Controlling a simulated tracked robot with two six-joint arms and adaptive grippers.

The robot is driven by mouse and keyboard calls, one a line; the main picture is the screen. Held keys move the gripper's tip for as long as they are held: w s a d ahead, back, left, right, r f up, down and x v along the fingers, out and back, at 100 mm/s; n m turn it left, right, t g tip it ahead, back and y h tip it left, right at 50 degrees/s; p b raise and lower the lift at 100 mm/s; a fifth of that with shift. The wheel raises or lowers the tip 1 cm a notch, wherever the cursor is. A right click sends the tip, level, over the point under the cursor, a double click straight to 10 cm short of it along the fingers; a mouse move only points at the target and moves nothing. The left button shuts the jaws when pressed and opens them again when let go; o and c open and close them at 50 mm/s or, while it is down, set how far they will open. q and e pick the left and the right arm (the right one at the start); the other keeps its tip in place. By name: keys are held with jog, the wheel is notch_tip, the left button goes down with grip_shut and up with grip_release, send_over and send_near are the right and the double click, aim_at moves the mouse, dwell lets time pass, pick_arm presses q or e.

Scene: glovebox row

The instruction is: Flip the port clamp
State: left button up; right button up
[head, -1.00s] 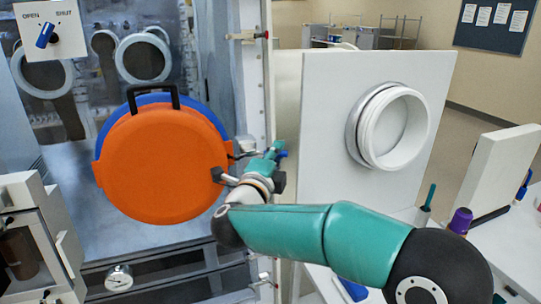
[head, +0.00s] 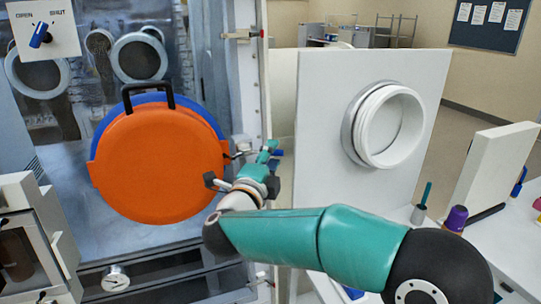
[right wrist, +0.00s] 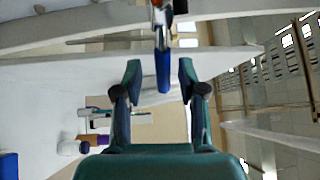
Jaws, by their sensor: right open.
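The port clamp shows as a narrow blue lever (right wrist: 163,72) in the right wrist view, with a darker and orange mount above it. It stands between the two spread fingers of my right gripper (right wrist: 160,78), with a gap on each side. In the head view my right gripper (head: 270,150) is just right of the round orange port door (head: 160,165), at the glovebox's edge. A small blue part shows at its fingertips, but fingers and clamp are hard to tell apart there. My left gripper is out of view.
A white panel with a round white port ring (head: 391,127) stands right of my gripper. A switch plate marked OPEN and SHUT (head: 62,38) is at the upper left. A pressure gauge (head: 115,278) is below the door.

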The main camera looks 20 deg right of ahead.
jog(key=v, duration=1)
jog(key=shift+s+a, duration=0.15)
jog(key=shift+s, duration=0.05)
jog(key=shift+f, duration=0.1)
